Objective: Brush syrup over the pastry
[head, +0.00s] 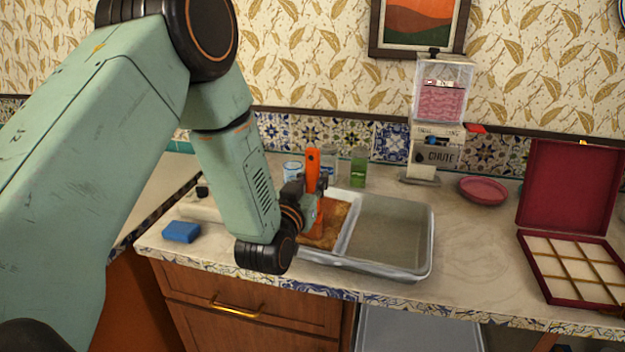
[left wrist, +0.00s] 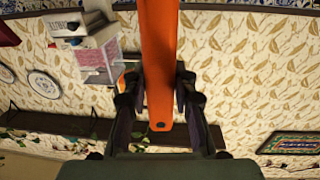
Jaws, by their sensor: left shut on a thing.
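My left gripper (head: 308,202) is shut on the orange handle of a brush (head: 313,168) and holds it upright. In the left wrist view the brush handle (left wrist: 158,60) runs between the two fingers of the gripper (left wrist: 160,92). The brown pastry (head: 335,220) lies in the left part of a grey metal tray (head: 432,235). The lower part of the brush is over the pastry's left side. I cannot tell whether its bristles touch the pastry. My arm hides the left end of the tray. My right gripper is not in view.
The tray's right part (head: 388,225) looks empty of solid things. A green jar (head: 358,168) stands behind the tray. A chute dispenser (head: 435,150), a pink plate (head: 483,190) and an open red box (head: 570,190) are to the right. A blue sponge (head: 181,232) lies left.

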